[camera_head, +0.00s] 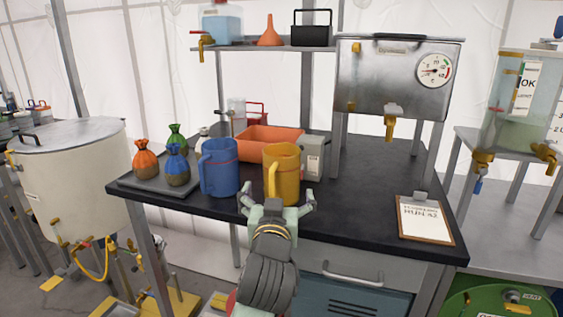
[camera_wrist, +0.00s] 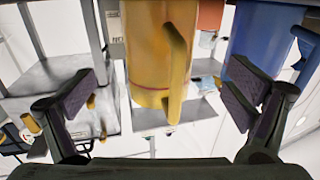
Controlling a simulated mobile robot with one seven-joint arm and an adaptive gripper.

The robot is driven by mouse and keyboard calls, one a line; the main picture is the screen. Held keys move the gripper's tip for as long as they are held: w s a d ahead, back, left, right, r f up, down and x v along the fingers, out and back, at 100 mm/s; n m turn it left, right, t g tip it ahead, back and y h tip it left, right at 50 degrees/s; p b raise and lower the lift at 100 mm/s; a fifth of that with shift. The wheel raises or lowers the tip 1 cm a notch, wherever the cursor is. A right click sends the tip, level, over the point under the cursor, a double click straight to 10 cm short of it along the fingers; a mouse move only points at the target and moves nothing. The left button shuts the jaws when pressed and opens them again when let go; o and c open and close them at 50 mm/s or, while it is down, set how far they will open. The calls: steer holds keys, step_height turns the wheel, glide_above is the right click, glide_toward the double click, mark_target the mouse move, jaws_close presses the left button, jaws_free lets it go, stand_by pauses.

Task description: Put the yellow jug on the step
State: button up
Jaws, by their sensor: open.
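The yellow jug (camera_head: 282,174) stands upright near the front edge of the dark workbench, just right of the blue jug (camera_head: 219,167). My gripper (camera_head: 276,200) is open in front of the yellow jug, with a finger toward each side. In the wrist view, the yellow jug (camera_wrist: 150,50) hangs upside down in the picture between the spread fingers of my gripper (camera_wrist: 160,98), its handle facing the camera. No finger visibly touches it. I cannot tell for certain which surface is the step; a raised shelf (camera_head: 245,48) stands above the bench back.
Behind the jugs are an orange tray (camera_head: 268,138) and a grey box (camera_head: 312,158). Tied bags sit on a dark tray (camera_head: 150,187) at left. A clipboard (camera_head: 425,220) lies at right; the bench between it and the yellow jug is clear. A metal tank (camera_head: 390,75) stands behind.

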mark_target(280, 186)
steer(key=shift+w+d+f+p, duration=0.15)
steer(key=shift+w+p, duration=0.25)
steer(key=shift+w, duration=1.3)
steer(key=shift+w+d+f+p, duration=0.15)
steer(key=shift+w+p, duration=0.25)
steer(key=shift+w, duration=1.3)
steer(key=shift+c, duration=0.6)
steer(key=c, duration=1.3)
